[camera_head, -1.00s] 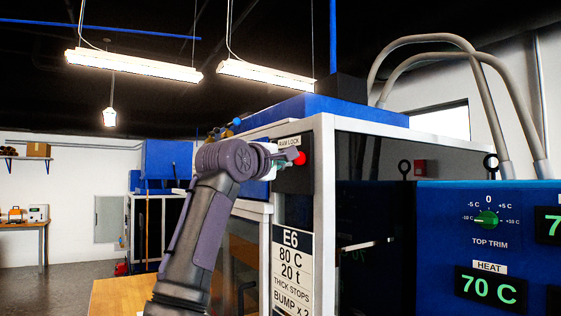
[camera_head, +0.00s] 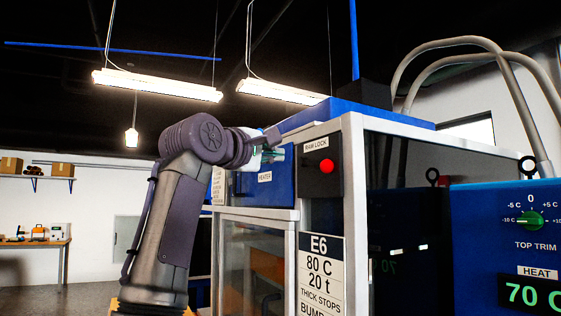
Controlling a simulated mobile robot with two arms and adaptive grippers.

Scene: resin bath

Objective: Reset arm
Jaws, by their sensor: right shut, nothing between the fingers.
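The button sits on a dark panel (camera_head: 318,205) at the corner of the white-framed machine. The fingertips are small and partly merge with the blue panel behind.
A blue HEATER panel (camera_head: 265,186) is behind my gripper. The E6 sign (camera_head: 320,275) hangs below the button. A blue control box (camera_head: 500,230) with a green TOP TRIM knob (camera_head: 530,220) stands at the right. Lamps (camera_head: 157,85) hang overhead.

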